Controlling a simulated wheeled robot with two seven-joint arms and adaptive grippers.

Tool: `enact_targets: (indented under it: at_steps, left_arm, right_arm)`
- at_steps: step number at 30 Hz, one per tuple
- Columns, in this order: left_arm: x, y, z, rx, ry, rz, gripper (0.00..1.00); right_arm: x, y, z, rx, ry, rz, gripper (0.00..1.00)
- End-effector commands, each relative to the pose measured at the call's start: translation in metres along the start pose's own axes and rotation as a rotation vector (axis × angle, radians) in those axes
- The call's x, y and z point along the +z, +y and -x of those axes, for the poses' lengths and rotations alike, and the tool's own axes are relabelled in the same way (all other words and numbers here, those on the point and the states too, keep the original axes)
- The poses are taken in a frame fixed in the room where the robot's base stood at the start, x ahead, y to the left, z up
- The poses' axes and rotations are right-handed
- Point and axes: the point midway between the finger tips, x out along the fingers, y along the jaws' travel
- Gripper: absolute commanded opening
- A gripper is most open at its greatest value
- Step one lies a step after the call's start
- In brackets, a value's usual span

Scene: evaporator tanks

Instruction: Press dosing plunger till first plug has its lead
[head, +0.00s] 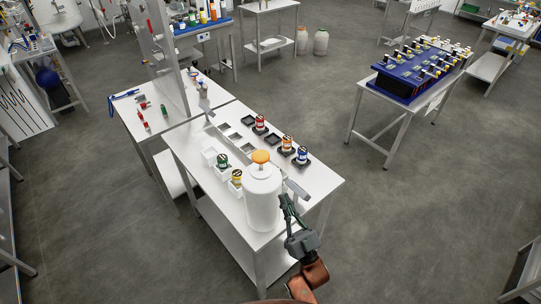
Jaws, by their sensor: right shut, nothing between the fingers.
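A white dosing container (263,203) stands at the near end of the white table. An orange knob, seemingly the dosing plunger (261,157), sits raised on its top. My right gripper (286,204) is shut and empty, just right of the container and lower than the knob; whether it touches the container I cannot tell. A plug and its lead cannot be made out for certain. My left gripper is out of view.
Small jars with red (259,121), orange (287,143), blue (302,155), green (222,161) and yellow (237,176) colours stand around a row of square recesses. A blue box (400,83) with several fittings stands on another table. Grey floor lies open between.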

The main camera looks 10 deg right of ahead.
Motion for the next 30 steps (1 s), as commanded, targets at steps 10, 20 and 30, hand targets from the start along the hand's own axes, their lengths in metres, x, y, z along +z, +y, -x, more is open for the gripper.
enact_targets:
  at_steps: [10, 20, 30]
  left_arm:
    - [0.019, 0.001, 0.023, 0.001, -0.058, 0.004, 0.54]
    - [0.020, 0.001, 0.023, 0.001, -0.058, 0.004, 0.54]
    - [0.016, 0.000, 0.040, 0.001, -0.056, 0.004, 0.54]
  right_arm:
    - [-0.033, -0.004, -0.030, -0.009, 0.053, -0.001, 0.00]
    - [-0.033, -0.004, -0.031, -0.009, 0.053, -0.001, 0.00]
    - [-0.039, -0.005, -0.078, -0.010, 0.058, -0.001, 0.00]
